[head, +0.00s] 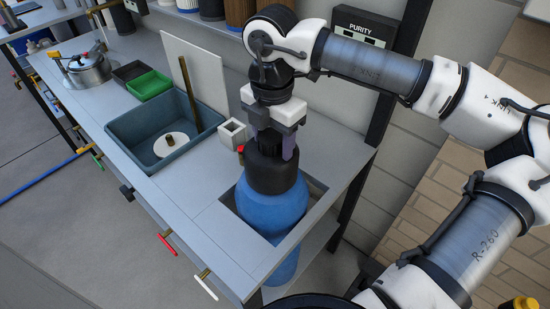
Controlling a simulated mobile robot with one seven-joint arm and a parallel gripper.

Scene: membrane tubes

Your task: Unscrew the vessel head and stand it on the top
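The vessel (272,208) is a blue rounded tank standing upright in a square cut-out of the bench top (188,208). Its black vessel head (272,172) sits on the tank's neck. My gripper (274,152) points straight down over the head, with a purple-grey finger at the right side of the head's upper part. The other finger is mostly dark and hard to make out. I cannot tell whether the fingers press on the head or only stand around it.
Left of the vessel are a small white square cup (232,131) and a teal basin (128,131) holding a white disc and an upright brown rod. Green (149,86) and black trays and a metal kettle (86,70) stand farther left. Bare bench top lies in front of the basin and cup.

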